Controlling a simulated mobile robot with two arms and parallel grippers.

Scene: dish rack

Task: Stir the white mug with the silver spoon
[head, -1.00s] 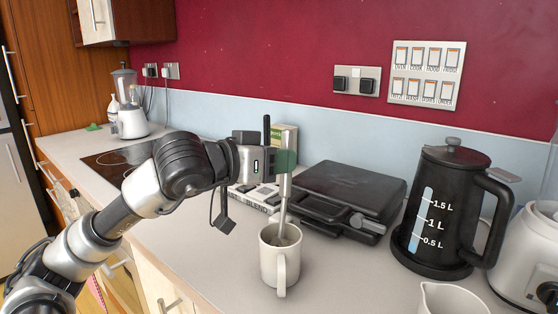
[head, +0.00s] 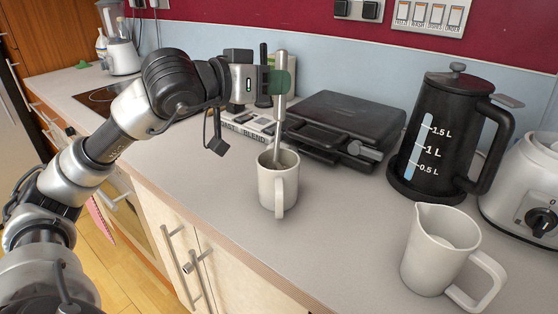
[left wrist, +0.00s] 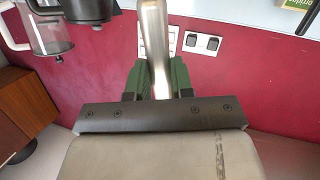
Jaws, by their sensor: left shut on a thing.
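The white mug (head: 278,190) stands upright on the counter in the middle of the head view, its handle toward me. The silver spoon (head: 281,105) stands nearly upright, its lower end inside the mug; the mug's wall hides its tip. My left gripper (head: 279,83) is shut on the spoon's upper handle, above the mug. In the left wrist view the spoon (left wrist: 154,45) runs between the green fingers of the left gripper (left wrist: 158,78). My right gripper is not in view.
A white jug (head: 435,258) stands at the front right. A black kettle (head: 440,135), a closed black grill (head: 345,125) and a white appliance (head: 525,195) line the back and right. A blender (head: 120,45) and dark hob (head: 100,97) are at the left.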

